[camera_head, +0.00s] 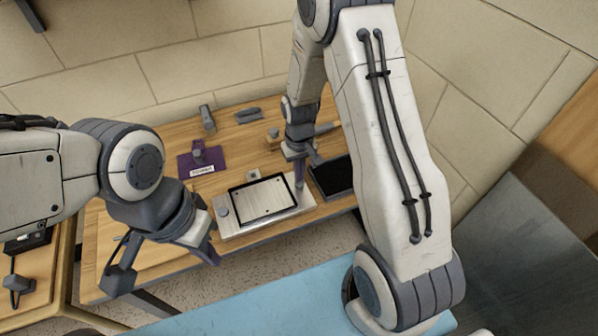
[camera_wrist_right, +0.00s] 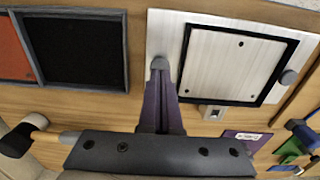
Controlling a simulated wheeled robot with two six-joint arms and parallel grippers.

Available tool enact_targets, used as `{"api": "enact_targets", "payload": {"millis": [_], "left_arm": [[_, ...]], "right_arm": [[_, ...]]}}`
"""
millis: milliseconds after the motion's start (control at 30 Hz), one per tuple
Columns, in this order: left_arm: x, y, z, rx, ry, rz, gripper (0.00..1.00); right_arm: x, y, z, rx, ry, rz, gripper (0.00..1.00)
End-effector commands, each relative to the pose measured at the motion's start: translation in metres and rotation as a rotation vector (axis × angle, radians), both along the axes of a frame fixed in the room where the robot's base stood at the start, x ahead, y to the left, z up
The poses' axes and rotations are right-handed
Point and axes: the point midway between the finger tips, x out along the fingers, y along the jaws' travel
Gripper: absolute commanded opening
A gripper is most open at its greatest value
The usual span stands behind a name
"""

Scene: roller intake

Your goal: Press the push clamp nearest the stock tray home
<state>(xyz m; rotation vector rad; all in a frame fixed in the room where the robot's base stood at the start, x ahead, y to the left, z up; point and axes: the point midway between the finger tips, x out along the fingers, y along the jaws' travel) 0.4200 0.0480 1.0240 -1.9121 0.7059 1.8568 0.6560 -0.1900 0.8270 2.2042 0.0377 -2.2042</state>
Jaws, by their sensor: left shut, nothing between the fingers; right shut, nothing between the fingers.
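A pale base plate (camera_head: 226,229) on the wooden table carries a silver plate (camera_head: 264,199) in a black frame. One grey push clamp (camera_head: 223,211) is at its left end; it also shows in the right wrist view (camera_wrist_right: 289,77). The other push clamp (camera_wrist_right: 160,63), nearest the stock tray, is at the tray-side edge. The stock tray (camera_head: 332,178) lies to the right; the wrist view shows its black and red compartments (camera_wrist_right: 76,47). My right gripper (camera_head: 299,184) is shut and empty, its purple fingers at that clamp; contact is unclear. My left gripper (camera_head: 211,256) is shut and empty, away from the clamps.
A purple labelled mat (camera_head: 199,160) lies behind the base plate, with a grey device on it. Small grey parts (camera_head: 207,119) sit near the wall. A wood-handled tool (camera_wrist_right: 40,134) lies near the right gripper. A blue surface (camera_head: 270,301) is in the foreground.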

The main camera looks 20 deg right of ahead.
Motion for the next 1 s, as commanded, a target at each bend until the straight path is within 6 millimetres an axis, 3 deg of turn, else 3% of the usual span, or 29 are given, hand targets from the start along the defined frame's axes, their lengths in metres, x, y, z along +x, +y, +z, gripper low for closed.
{"api": "enact_targets", "payload": {"millis": [867,1000], "left_arm": [[0.0,0.0,-0.019,0.0,0.0,0.0,0.0],[0.0,0.0,-0.015,0.0,0.0,0.0,0.0]], "right_arm": [[0.0,0.0,-0.028,0.0,0.001,0.0,0.0],[0.0,0.0,-0.024,0.0,0.001,0.0,0.0]]}}
